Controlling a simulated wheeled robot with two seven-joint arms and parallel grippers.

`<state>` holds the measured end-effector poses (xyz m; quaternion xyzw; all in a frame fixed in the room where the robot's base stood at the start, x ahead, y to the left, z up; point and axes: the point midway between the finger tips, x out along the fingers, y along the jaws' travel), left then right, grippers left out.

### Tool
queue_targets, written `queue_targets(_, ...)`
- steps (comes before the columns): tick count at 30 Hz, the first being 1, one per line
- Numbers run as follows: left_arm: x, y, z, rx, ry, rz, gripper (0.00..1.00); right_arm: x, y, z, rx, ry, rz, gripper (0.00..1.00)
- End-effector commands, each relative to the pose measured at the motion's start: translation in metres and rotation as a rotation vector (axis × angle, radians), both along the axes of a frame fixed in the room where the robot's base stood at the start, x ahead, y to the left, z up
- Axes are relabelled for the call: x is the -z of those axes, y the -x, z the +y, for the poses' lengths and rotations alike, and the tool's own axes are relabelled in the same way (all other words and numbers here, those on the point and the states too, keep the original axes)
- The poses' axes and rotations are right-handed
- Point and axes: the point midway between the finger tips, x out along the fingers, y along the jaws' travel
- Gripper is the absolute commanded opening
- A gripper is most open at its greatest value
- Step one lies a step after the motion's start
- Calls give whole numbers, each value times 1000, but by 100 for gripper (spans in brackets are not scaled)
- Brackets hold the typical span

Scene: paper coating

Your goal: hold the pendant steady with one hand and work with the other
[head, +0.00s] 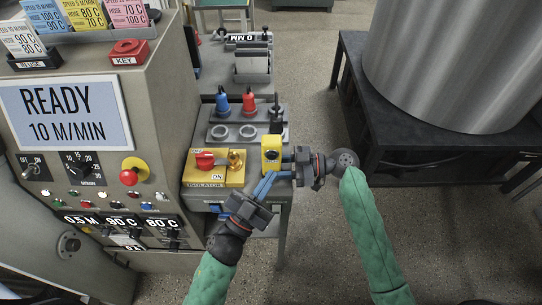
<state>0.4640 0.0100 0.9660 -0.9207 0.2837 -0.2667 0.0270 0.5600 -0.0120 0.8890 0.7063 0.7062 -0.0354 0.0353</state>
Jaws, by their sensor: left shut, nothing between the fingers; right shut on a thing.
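The pendant (271,144) is a small yellow box with a dark round control on its face. It stands upright over the front right of the small grey workstation, right beside the yellow isolator panel. My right gripper (284,158) reaches in from the right and is shut on the pendant at its right side. My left gripper (268,181) is shut and empty, its blue fingers angled up just below the pendant. I cannot tell whether their tips touch it. The pendant's lower part is partly hidden by the fingers.
The yellow isolator panel (230,180) has a red handle and a brass padlock-like piece. Behind it, a grey rack (233,112) holds blue and red bottles. The control cabinet (165,75) reads READY on the left. A dark table (352,75) with a large metal drum (460,55) stands right.

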Motion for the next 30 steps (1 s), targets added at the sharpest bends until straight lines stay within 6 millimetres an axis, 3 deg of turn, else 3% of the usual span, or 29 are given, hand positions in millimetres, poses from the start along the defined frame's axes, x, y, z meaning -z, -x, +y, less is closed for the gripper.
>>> queue_targets(10, 0, 25, 0, 0, -1, 1, 0, 0, 0, 0, 0, 0, 0, 24)
queue_targets(30, 0, 27, 0, 0, -1, -1, 0, 0, 0, 0, 0, 0, 0, 24)
